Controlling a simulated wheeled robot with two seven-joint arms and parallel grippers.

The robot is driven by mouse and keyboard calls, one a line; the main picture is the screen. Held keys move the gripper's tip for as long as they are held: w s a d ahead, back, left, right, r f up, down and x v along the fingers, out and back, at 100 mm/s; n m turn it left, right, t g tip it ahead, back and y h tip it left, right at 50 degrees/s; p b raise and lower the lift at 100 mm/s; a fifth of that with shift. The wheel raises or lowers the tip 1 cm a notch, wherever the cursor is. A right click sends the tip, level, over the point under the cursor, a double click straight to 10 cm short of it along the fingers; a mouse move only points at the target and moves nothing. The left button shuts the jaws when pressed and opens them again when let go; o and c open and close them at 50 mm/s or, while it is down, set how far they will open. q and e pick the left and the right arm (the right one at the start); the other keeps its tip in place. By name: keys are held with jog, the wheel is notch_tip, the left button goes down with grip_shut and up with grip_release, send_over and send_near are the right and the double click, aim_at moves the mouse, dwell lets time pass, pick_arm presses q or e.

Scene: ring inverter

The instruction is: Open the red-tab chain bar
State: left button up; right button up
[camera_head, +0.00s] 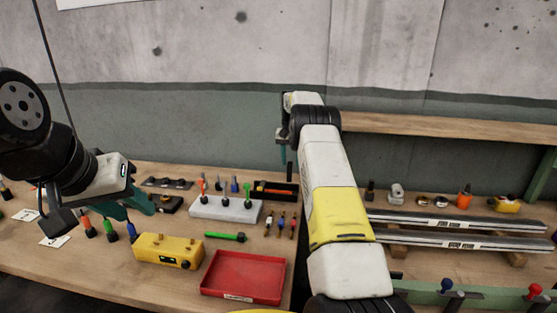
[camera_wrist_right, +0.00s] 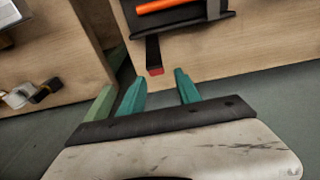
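A dark strip with a red tab (camera_wrist_right: 155,72) at its end shows in the right wrist view, hanging at the edge of a wooden surface. My right gripper (camera_wrist_right: 161,79) is open and empty, its teal fingers apart with the red tab just beyond and between their tips. In the head view my right gripper (camera_head: 283,143) is mostly hidden behind its own arm, above the back of the bench. My left gripper (camera_head: 138,212) appears open and empty over the left of the bench. I cannot tell which part in the head view is the red-tab bar.
A yellow box (camera_head: 168,250), a red tray (camera_head: 243,277), a white block (camera_head: 226,208) with upright tools and a black tray (camera_head: 275,191) stand on the bench. Two long grey bars (camera_head: 470,222) lie right. A red knob (camera_head: 534,290) is at front right. A shelf (camera_head: 450,126) runs behind.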

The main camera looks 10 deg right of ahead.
notch_tip(320, 180, up, 8)
jog(key=shift+s+a, duration=0.2)
jog(key=shift+s, duration=0.25)
notch_tip(320, 180, up, 8)
jog(key=t, duration=0.1)
send_over(289, 179)
jog(key=s+a+r+n+t+y, duration=0.1)
jog(key=s+a+r, duration=0.2)
jog(key=s+r, duration=0.45)
jog(key=s+a+r+n+t+y, duration=0.1)
jog(key=s+a+r+n, duration=0.2)
jog(key=s, duration=0.7)
jog(key=s+a+f, duration=0.2)
jog(key=s, duration=0.6)
jog(key=s+a+f+t, duration=0.1)
jog(key=s+a+f, duration=0.1)
jog(key=s, duration=0.7)
jog(key=s+a+f+n+t, duration=0.1)
jog(key=s+a+f, duration=0.1)
jog(key=s, duration=0.7)
jog(key=shift+s+f+y, duration=0.25)
jog(key=shift+f+y, duration=0.1)
jog(key=shift+y, duration=0.05)
jog(key=shift+a, duration=0.1)
